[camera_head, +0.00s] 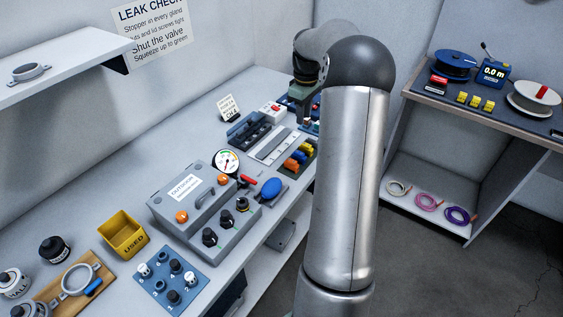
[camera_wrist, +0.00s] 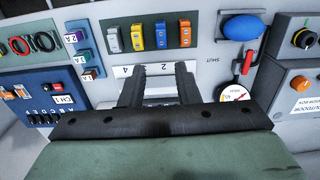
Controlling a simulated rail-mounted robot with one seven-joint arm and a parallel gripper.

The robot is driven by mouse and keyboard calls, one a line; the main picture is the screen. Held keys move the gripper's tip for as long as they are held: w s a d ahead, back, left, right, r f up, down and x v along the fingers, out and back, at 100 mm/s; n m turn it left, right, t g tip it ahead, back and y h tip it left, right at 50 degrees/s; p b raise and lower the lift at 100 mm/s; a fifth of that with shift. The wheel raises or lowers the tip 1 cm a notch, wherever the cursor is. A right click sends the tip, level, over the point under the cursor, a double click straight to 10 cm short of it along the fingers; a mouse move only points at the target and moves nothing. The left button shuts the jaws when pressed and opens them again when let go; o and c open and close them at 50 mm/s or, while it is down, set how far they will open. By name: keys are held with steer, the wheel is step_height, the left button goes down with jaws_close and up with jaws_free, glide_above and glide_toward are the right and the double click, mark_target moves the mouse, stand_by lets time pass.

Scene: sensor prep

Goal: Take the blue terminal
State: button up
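The blue terminal (camera_wrist: 161,36) stands in a row in the wrist view, between a yellow terminal (camera_wrist: 137,37) and an orange terminal (camera_wrist: 185,34); a grey terminal (camera_wrist: 113,39) is at the left end. In the head view the blue terminal (camera_head: 298,156) is in the coloured row left of my arm. My gripper (camera_wrist: 157,72) is open, its two black fingers apart with nothing seen held between them. Its fingertips appear below the row in the wrist view, over a white strip marked with numbers, apart from the terminals.
A blue oval knob (camera_wrist: 243,27), a red lever (camera_wrist: 247,62) and a gauge (camera_wrist: 234,94) are right of the row in the wrist view. Small labelled blocks (camera_wrist: 83,50) are left. In the head view a grey box (camera_head: 190,205) stands nearer on the bench.

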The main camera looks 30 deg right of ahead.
steer(key=p, duration=0.2)
glide_above(301, 153)
steer(key=f, duration=1.1)
steer(key=shift+d, duration=0.2)
steer(key=shift+a+f+p, duration=0.2)
steer(key=shift+f+p, duration=0.55)
steer(key=shift+f, duration=2.3)
jaws_close()
